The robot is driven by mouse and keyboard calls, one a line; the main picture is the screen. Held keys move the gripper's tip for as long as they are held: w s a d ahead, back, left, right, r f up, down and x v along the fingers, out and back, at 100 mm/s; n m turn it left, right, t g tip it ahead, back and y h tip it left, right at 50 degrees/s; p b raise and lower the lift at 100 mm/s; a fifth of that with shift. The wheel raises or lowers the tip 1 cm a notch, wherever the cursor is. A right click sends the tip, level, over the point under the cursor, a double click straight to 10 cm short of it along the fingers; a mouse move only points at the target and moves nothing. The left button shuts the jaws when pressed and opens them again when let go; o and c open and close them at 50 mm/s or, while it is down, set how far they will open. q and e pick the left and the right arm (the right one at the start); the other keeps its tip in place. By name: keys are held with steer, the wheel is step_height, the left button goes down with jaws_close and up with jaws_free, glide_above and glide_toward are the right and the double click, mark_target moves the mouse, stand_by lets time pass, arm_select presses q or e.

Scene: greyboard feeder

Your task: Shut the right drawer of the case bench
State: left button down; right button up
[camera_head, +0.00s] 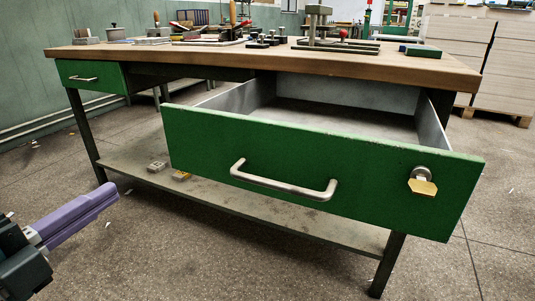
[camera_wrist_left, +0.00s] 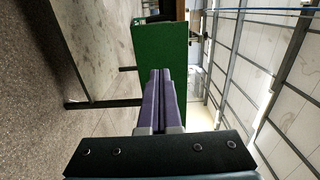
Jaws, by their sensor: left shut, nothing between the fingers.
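The right drawer (camera_head: 380,170) of the case bench is pulled far out, and its open inside shows in the head view. Its wide green front carries a grey bar handle (camera_head: 285,187) and, to the right, a lock with a brass-coloured tag (camera_head: 422,186). My left gripper (camera_head: 115,191) is at the lower left, left of the drawer front and apart from it. Its purple fingers are shut and empty, also in the left wrist view (camera_wrist_left: 160,72). A green panel (camera_wrist_left: 160,45) shows beyond the fingertips there; I cannot tell which drawer it is. My right gripper is not in view.
The bench top (camera_head: 120,52) carries several tools and blocks. The left drawer (camera_head: 90,76) is closed. A lower shelf (camera_head: 235,205) runs under the bench with small blocks on it. Board stacks (camera_head: 460,55) stand at the back right. The floor before the bench is clear.

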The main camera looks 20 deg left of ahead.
mark_target(186, 143)
arm_select(q)
steer(key=w+b, duration=0.1)
steer(key=w, duration=0.5)
steer(key=w+b, duration=0.2)
steer(key=w, duration=0.5)
steer(key=shift+w+d+r, duration=0.1)
steer(key=shift+w+d, duration=0.1)
steer(key=shift+w, duration=0.4)
